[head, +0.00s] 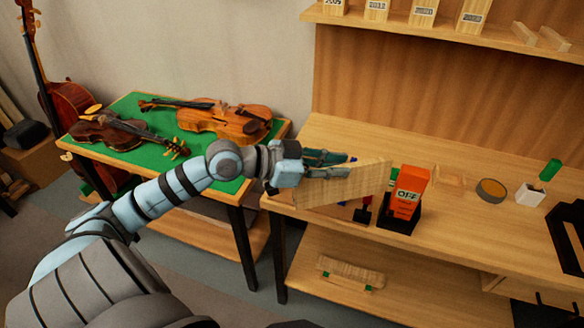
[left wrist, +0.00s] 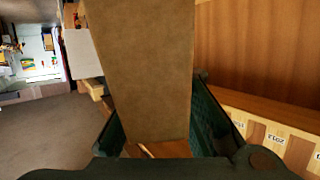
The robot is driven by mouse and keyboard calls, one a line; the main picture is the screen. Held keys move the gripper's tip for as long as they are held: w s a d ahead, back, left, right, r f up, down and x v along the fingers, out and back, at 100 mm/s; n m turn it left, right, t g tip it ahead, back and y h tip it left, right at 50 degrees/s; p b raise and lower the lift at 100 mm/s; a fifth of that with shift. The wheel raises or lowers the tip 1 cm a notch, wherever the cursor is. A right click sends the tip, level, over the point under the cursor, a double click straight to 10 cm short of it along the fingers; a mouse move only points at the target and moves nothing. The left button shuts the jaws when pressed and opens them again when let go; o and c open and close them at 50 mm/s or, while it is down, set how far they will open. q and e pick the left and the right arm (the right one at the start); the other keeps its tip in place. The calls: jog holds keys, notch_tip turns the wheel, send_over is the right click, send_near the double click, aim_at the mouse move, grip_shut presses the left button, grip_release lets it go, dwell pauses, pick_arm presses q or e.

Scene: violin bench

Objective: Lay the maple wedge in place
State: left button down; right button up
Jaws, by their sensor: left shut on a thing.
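The maple wedge (head: 350,184) is a pale, striped wooden piece held above the left part of the workbench. My left gripper (head: 325,165) is shut on its left end, and the wedge points to the right. In the left wrist view the wedge (left wrist: 145,65) stands as a broad brown slab between the dark green fingers of the gripper (left wrist: 165,125). In the head view it hides part of the bench top behind it. I cannot tell whether its lower edge touches the bench. My right gripper is in neither view.
An orange device marked OFF (head: 408,190) on a black stand is close right of the wedge. A round tin (head: 490,190) and a white holder (head: 529,195) stand further right. Violins lie on a green-topped table (head: 150,161) at left. A shelf (head: 450,35) overhangs the bench (head: 450,155).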

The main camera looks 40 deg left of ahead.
pick_arm(q)
jog(key=w+a+r+n+t+y+b, duration=0.1)
jog(key=w+a+r+n+y, duration=0.35)
jog(key=a+y, duration=0.3)
jog(key=w+a+r+n+t+y+b, duration=0.1)
jog(key=w+a+r+n+y, duration=0.2)
jog(key=w+a+n+y, duration=0.45)
jog(key=shift+m+h, duration=0.6)
jog(key=shift+m, duration=0.1)
jog(key=f+b, duration=0.1)
jog(key=f, duration=0.5)
jog(key=s+a+f+b, duration=0.1)
jog(key=f, duration=0.6)
jog(key=s+a+f+b, duration=0.1)
jog(key=f+b, duration=0.1)
jog(key=f, duration=0.5)
jog(key=shift+s, duration=0.2)
jog(key=c, duration=1.6)
grip_release()
jog(key=shift+o, duration=0.2)
jog(key=p+v, duration=0.2)
jog(key=v, duration=1)
